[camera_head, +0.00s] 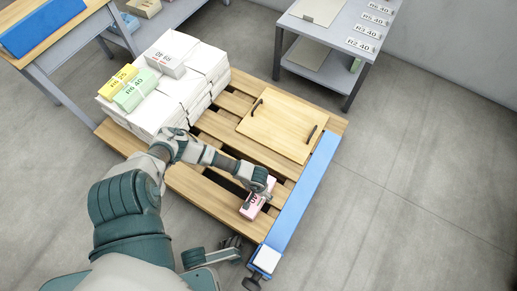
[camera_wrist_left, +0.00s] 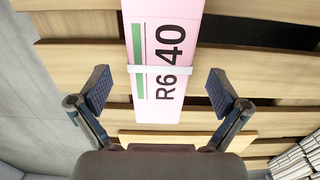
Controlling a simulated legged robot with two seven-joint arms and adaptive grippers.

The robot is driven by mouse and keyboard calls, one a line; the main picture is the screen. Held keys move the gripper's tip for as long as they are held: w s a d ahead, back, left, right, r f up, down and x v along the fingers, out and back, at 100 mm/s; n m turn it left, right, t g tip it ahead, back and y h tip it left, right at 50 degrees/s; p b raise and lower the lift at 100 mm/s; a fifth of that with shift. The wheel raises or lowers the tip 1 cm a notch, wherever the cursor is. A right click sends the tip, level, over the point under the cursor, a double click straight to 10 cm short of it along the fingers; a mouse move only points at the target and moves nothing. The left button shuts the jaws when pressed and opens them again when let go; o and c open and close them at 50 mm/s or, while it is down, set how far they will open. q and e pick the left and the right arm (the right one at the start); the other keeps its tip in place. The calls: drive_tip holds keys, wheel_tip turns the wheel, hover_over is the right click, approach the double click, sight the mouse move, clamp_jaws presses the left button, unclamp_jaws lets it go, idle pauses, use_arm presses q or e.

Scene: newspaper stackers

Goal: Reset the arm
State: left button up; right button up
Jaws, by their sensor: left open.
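My left arm reaches in from the left in the head view, over the wooden pallet (camera_head: 190,182). Its left gripper (camera_head: 256,196) is at a pink bundle (camera_head: 250,211) lying on the slats near the blue bar. In the left wrist view the left gripper (camera_wrist_left: 158,92) is open, with one finger on each side of the pink bundle (camera_wrist_left: 145,95). The bundle is marked "R6 40", with a green stripe and a pale band. The fingers stand apart from its sides.
White newspaper stacks (camera_head: 190,90) fill the pallet's back left, with yellow (camera_head: 118,82) and green (camera_head: 134,91) bundles on top. A wooden board (camera_head: 275,125) with two dark handles lies at the right. A blue bar (camera_head: 305,200) edges the pallet. Grey tables stand behind; the right floor is clear.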

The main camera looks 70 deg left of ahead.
use_arm(q)
wheel_tip(320, 180, up, 9)
drive_tip(key=shift+f, duration=0.2)
